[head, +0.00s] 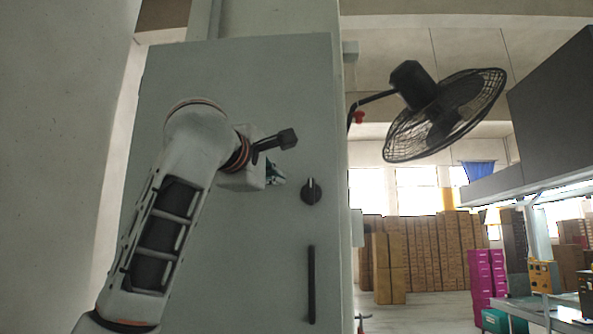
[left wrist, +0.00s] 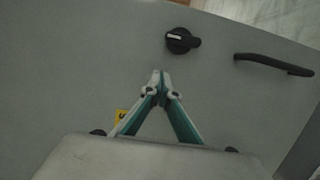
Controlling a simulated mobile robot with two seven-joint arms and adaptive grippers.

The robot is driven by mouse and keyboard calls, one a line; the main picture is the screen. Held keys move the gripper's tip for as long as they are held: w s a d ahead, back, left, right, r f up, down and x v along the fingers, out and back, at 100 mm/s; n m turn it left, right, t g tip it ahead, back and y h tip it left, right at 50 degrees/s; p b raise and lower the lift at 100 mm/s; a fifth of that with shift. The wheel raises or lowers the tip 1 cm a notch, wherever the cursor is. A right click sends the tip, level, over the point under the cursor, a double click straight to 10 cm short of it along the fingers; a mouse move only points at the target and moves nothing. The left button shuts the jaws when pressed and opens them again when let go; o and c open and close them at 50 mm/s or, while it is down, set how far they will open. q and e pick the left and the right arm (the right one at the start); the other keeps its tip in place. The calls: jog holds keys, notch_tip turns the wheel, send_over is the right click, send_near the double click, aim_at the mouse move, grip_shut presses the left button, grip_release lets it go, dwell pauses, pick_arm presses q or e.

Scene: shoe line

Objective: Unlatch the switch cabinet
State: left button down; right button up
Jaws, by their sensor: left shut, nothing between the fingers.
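The switch cabinet (head: 240,90) is a tall grey box with its door closed, in front of me in the head view. A round black knob latch (head: 311,191) with a pale mark sits on the right part of the door, its grip upright in the head view. A long black handle (head: 311,285) is below it. My left gripper (head: 276,173) is left of the knob and apart from it. In the left wrist view its fingertips (left wrist: 161,75) are together and empty, just short of the knob (left wrist: 181,40); the handle (left wrist: 273,63) lies to the right. My right gripper is not in view.
A black wall fan (head: 445,112) hangs right of the cabinet. Stacked brown boxes (head: 430,250) and magenta crates (head: 488,278) stand farther back. A workbench (head: 540,308) is at the right. A wall (head: 55,150) stands close on the left.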

aim_at(316, 193)
pick_arm(q)
jog(key=shift+w+d+p, duration=0.2)
jog(key=shift+d, duration=0.5)
jog(key=shift+w+d+p, duration=0.2)
jog(key=shift+d+p, duration=0.05)
jog(key=shift+d, duration=0.5)
jog(key=shift+w+d+p, duration=0.2)
jog(key=shift+d, duration=0.5)
jog(key=shift+a, duration=0.1)
